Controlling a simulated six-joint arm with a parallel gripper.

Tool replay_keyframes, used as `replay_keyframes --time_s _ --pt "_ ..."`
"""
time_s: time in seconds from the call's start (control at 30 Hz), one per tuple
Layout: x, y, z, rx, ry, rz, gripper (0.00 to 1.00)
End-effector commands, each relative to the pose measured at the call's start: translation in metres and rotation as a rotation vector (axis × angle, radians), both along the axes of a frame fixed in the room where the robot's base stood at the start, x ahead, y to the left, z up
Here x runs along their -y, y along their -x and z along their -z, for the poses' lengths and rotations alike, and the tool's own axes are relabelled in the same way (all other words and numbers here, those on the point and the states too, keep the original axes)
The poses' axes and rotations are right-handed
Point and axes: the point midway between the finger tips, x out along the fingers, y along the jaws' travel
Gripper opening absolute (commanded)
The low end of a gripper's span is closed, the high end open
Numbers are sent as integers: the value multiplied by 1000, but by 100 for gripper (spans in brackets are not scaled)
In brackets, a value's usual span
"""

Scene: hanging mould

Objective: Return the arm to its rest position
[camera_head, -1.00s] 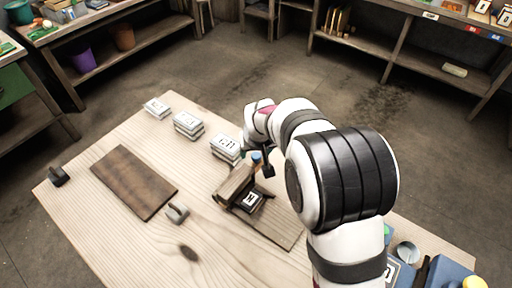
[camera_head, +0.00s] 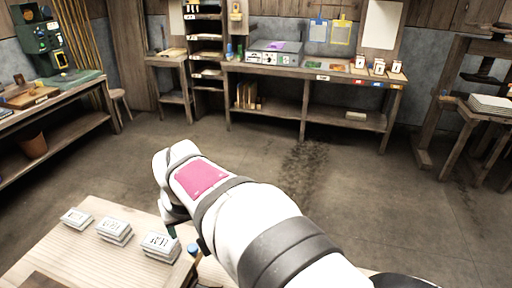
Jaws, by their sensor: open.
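My arm, white with dark bands and a pink panel, reaches from the bottom right to the left over the table (camera_head: 65,250). My gripper (camera_head: 190,234) is at its far end, mostly hidden behind the wrist; only small dark parts of it show. It is open, and I see nothing held in it. It is near the blue-topped peg (camera_head: 192,248) at the work spot, to the right of the stacks of pale blocks. The wooden mould on the table is almost wholly out of view below.
Beyond is open floor (camera_head: 330,185). A long workbench (camera_head: 310,75) stands at the back, another bench (camera_head: 60,110) at the left.

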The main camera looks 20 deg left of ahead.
Motion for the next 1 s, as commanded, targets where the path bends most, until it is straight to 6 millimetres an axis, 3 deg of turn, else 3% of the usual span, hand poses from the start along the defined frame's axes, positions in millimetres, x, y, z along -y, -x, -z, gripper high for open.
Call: replay_keyframes --time_s 0.07,0.17,0.2,0.27,0.3,0.4,0.5,0.6,1.0 --pt "24 -3 -3 -20 4 60 66" --pt "103 1 -8 -100 14 264 66" --pt "143 10 -8 -145 16 377 66" --pt "199 35 -6 -220 15 553 66" --pt "230 56 -2 -271 10 667 66" --pt "284 114 11 -391 -15 932 66" --pt "306 160 26 -481 -41 1118 66" --pt "311 182 34 -524 -58 1204 66" --pt "311 184 35 -531 -58 1213 66"
